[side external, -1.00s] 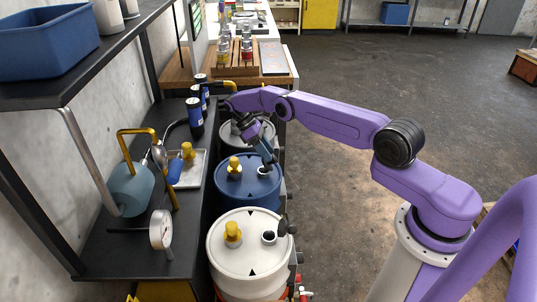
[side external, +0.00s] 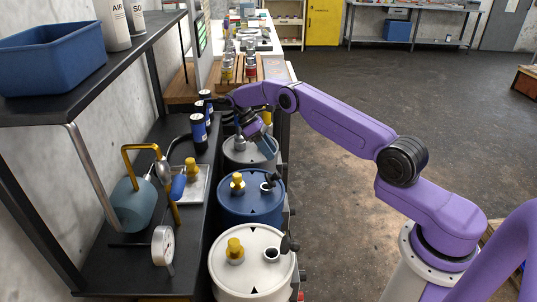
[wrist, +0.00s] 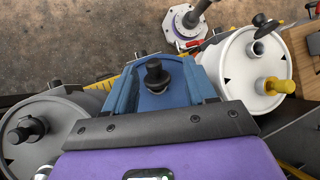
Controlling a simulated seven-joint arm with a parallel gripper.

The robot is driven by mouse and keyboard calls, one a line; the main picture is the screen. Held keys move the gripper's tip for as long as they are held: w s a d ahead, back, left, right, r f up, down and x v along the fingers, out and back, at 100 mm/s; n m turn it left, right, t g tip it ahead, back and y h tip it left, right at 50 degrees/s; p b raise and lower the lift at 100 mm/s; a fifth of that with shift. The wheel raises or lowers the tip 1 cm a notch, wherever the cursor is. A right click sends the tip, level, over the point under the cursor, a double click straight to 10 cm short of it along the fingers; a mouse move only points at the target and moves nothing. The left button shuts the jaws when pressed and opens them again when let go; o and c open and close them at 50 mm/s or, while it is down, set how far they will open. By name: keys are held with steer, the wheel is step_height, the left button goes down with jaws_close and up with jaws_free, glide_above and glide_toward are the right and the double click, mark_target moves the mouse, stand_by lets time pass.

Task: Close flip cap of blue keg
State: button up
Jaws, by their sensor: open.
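The blue keg (side external: 238,209) stands between a white keg and a grey keg in the side view. Its black flip cap (side external: 273,178) appears raised beside the small pale-rimmed port (side external: 266,187), and a yellow plug (side external: 237,183) stands on the lid. In the wrist view the black flip cap (wrist: 154,72) shows between the blue fingers, and much of the keg is hidden. My gripper (side external: 268,149) is open and empty, apart from the cap, and overlaps the grey keg in the side view.
The white keg (side external: 250,275) in front has an open port and a raised black cap (side external: 290,243). The grey keg (side external: 238,151) is behind. A black bench (side external: 190,235) with a gauge (side external: 163,245) borders the kegs on the left. Open floor lies right.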

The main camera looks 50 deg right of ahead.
steer(key=m+t+y, duration=0.1)
steer(key=t+y, duration=0.3)
steer(key=t, duration=0.2)
glide_toward(274, 178)
steer(key=x, duration=0.2)
steer(key=d+x, duration=0.1)
steer(key=x, duration=0.5)
steer(key=shift+w+d+f, duration=0.2)
steer(key=shift+d, duration=0.1)
stand_by(0.6)
jaws_close()
